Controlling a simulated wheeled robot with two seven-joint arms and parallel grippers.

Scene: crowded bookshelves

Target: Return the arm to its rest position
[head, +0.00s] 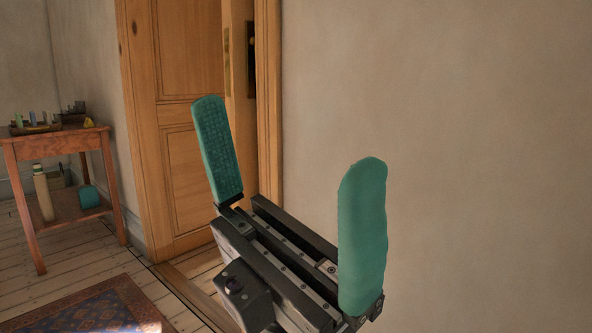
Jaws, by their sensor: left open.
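My left gripper (290,195) is large in the middle of the head view, close to the camera. Its two green padded fingers point up and stand wide apart. The space between them is empty, with only the door frame and wall behind. The black gripper body (285,262) is below the fingers, and the rest of the arm is cut off at the lower edge. My right gripper is not in the picture.
A wooden side table (60,145) with small items on top and a lower shelf stands at the left. A wooden door (190,130) is behind the gripper. A bare wall (450,120) fills the right. A patterned rug (85,310) lies at the lower left.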

